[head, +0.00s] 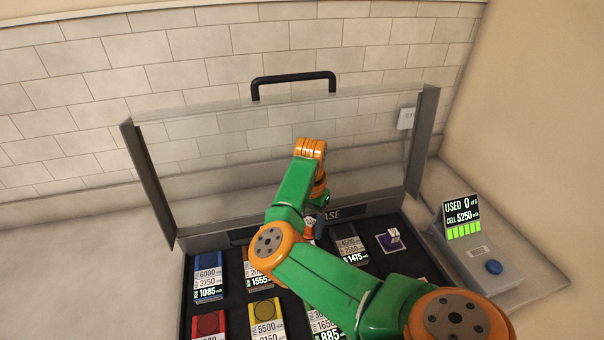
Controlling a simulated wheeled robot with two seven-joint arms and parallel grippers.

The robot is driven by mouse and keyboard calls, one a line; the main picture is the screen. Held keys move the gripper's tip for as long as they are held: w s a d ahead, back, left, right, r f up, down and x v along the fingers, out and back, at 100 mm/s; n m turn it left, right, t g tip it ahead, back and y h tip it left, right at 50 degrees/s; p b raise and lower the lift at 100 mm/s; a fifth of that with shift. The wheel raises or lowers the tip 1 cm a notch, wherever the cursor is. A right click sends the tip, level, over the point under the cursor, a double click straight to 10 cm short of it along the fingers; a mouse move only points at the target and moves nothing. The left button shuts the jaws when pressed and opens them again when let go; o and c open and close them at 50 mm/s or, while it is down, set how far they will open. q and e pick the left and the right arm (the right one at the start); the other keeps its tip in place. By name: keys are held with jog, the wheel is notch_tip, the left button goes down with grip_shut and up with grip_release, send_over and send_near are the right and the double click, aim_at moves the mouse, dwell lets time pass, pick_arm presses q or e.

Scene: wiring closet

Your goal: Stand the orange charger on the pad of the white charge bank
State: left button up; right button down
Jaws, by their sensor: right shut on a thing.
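My right gripper (311,232) is low over the back middle of the open case, largely hidden by its own arm. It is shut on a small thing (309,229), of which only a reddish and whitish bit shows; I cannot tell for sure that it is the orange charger. A charge bank with a label reading 885 (327,331) lies in the front row. My arm covers its pad, and I cannot confirm that it is the white one. My left gripper is out of view.
The case has a raised clear lid (220,160) with a black handle (293,78). Blue (208,272), red (209,324) and yellow (266,313) banks lie left. A dark bank (350,246) and a purple piece (390,240) lie back right. A meter (481,262) stands right.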

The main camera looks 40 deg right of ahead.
jog(key=shift+w+d+f, duration=0.2)
jog(key=shift+w+f, duration=0.7)
jog(key=shift+f, duration=0.05)
jog(key=w+f+b, duration=0.2)
jog(key=b, duration=0.1)
jog(key=shift+d+f, duration=0.15)
jog(key=shift+d, duration=0.05)
jog(key=f+b, duration=0.2)
jog(key=b, duration=0.1)
jog(key=f+b, duration=0.1)
jog(key=b, duration=0.1)
jog(key=shift+s, duration=0.25)
jog(key=shift+r+p, duration=0.35)
jog(key=shift+w+f, duration=0.1)
jog(key=shift+f, duration=0.1)
jog(key=shift+c, duration=1)
grip_release()
